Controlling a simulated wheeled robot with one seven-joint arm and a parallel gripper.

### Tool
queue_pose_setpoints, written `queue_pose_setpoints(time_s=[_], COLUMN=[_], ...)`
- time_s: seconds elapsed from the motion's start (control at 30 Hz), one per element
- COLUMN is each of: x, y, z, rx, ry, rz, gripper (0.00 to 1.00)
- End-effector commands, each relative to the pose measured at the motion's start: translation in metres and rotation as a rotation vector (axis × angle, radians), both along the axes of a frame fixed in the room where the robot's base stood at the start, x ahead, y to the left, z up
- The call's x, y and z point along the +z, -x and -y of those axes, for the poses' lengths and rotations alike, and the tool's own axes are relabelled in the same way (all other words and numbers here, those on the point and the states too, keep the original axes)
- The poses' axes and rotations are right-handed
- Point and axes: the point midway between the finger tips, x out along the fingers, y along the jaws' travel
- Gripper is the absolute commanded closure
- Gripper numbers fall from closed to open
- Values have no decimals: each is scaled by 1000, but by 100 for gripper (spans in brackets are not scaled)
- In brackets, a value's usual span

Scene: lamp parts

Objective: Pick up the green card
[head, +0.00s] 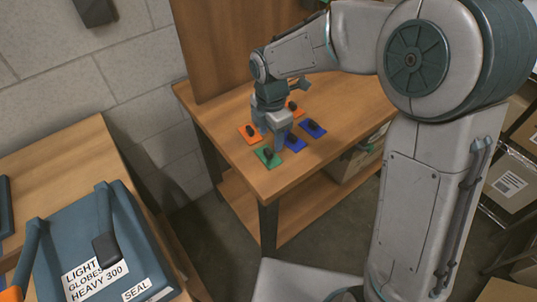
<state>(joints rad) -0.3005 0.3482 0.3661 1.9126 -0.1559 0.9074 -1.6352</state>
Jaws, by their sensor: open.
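The green card (268,160) lies flat on the wooden table, near its front left edge, with a small dark knob on it. My gripper (270,144) is open and points down over the cards, its fingers close to the green card's upper right side. Whether a finger touches the green card or its knob cannot be told from this view.
An orange card (248,134) lies behind the green one, another orange card (295,109) lies further back. Blue cards (313,128) lie to the right. A wooden panel (226,45) rises behind the table. A blue-grey case (95,245) stands on another table at left.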

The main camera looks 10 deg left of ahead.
Motion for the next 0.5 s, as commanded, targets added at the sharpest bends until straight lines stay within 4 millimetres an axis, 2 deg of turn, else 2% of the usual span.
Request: queue_pose_setpoints(time_s=[0.2,0.3,0.5], x=[-34,-44,-47], y=[5,4,4], z=[0,0,0], rx=[1,0,0], ry=[2,1,-1], rz=[-4,-4,-1], gripper=[47,47,47])
